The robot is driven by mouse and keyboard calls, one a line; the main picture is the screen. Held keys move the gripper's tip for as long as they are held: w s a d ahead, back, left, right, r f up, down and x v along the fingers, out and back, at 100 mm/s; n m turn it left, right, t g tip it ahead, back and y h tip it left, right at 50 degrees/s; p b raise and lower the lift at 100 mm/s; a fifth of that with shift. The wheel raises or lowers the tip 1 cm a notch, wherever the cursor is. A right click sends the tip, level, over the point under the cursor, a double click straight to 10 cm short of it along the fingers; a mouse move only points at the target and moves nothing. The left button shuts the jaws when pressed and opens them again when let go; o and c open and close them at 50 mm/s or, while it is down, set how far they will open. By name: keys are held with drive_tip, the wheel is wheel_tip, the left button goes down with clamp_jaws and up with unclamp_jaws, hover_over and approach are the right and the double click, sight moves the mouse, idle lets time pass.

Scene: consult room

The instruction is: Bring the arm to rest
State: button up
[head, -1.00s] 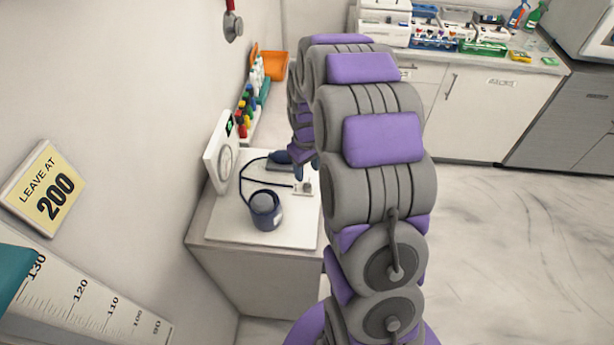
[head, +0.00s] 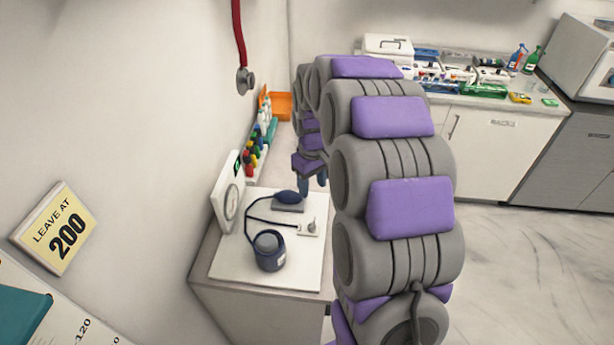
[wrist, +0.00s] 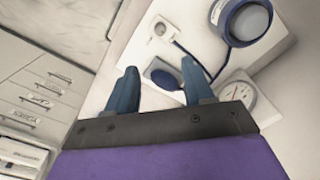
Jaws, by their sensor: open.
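My arm reaches forward through the middle of the head view. My gripper (head: 313,184) shows small past the arm, at the far right edge of the white board. In the wrist view my gripper (wrist: 160,88) is open, its two blue fingers apart with nothing between them. Beyond the fingers lie a dark blue bulb (wrist: 166,76) and its tube. In the head view the bulb (head: 287,197) lies on its plate close to the left of the gripper. Part of the gripper is hidden by the arm in the head view.
The white board (head: 228,268) on the low cabinet (head: 245,312) carries a dark blue round device (head: 269,252) and an upright dial gauge (head: 229,207). The wall is close on the left. A counter (head: 500,150) stands at the back right; the right floor (head: 500,270) is clear.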

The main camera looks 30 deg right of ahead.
drive_tip(key=s+a+r+m, duration=0.1)
drive_tip(key=s+a+r, duration=0.2)
drive_tip(key=s+a, duration=0.35)
drive_tip(key=s+a+r, duration=0.3)
drive_tip(key=s+a, duration=0.1)
drive_tip(key=s, duration=0.5)
drive_tip(key=s+a+g, duration=0.1)
drive_tip(key=s, duration=0.7)
drive_tip(key=s+a+m, duration=0.1)
drive_tip(key=s+a, duration=0.1)
drive_tip(key=s, duration=0.7)
drive_tip(key=shift+a+f+g, duration=0.3)
drive_tip(key=shift+f+g, duration=0.1)
drive_tip(key=shift+f, duration=0.05)
